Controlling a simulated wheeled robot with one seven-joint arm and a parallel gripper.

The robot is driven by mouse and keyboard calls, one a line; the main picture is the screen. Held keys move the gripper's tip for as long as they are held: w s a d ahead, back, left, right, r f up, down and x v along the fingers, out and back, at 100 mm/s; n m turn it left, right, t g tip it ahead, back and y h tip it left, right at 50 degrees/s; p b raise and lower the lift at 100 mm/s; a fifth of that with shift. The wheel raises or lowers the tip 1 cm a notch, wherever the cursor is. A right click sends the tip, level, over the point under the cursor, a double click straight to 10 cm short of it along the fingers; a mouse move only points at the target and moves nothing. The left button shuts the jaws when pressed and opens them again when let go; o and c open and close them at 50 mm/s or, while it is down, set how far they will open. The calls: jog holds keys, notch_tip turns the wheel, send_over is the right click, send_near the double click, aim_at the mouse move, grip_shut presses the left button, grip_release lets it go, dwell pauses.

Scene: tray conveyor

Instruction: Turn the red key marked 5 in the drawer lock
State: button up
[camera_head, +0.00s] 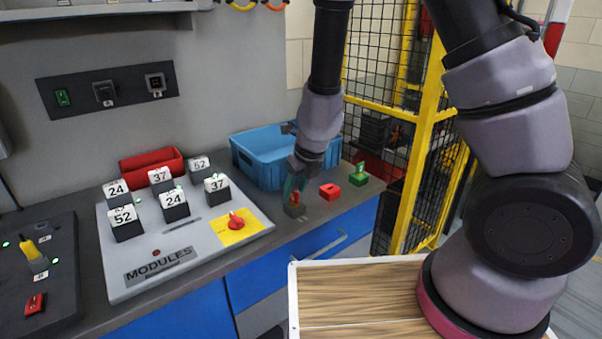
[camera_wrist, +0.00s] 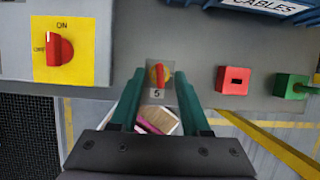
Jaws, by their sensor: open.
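The red key (camera_wrist: 159,74) stands in its lock, with a 5 on the grey plate (camera_wrist: 157,94) below it. In the head view the key (camera_head: 296,198) shows small and partly covered on a dark block (camera_head: 294,211) at the counter's front edge. My gripper (camera_wrist: 158,82) points down over it, open, with one green finger on each side of the key and gaps between. In the head view my gripper (camera_head: 295,184) is right above the block. I cannot tell how deep the fingertips reach beside the key.
A red slotted block (camera_wrist: 233,80) and a green block with a green key (camera_wrist: 290,86) sit to the right. A blue bin (camera_head: 258,170) stands behind. The module panel with its red switch (camera_head: 236,221) lies to the left. Blue drawers (camera_head: 285,262) are below the counter.

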jog(key=d+r+n+t+y, duration=0.25)
jog(key=r+n, duration=0.45)
jog(key=r, duration=0.7)
jog(key=d+r+n+t+y, duration=0.15)
jog(key=d+r+n, duration=0.4)
jog(key=r, duration=0.95)
jog(key=s+d+r+n+h, duration=0.2)
jog(key=s+d+n, duration=0.3)
jog(key=d+n, duration=0.1)
jog(key=s+d+r+n+h, duration=0.2)
jog(key=s+d+r+n, duration=0.1)
jog(key=s+d+n, duration=0.3)
jog(key=shift+s+d, duration=0.3)
jog(key=shift+d, duration=0.9)
jog(key=shift+w+n+g, duration=0.1)
jog(key=shift+n+g, duration=0.15)
jog(key=shift+g, duration=0.15)
jog(key=shift+c, duration=0.2)
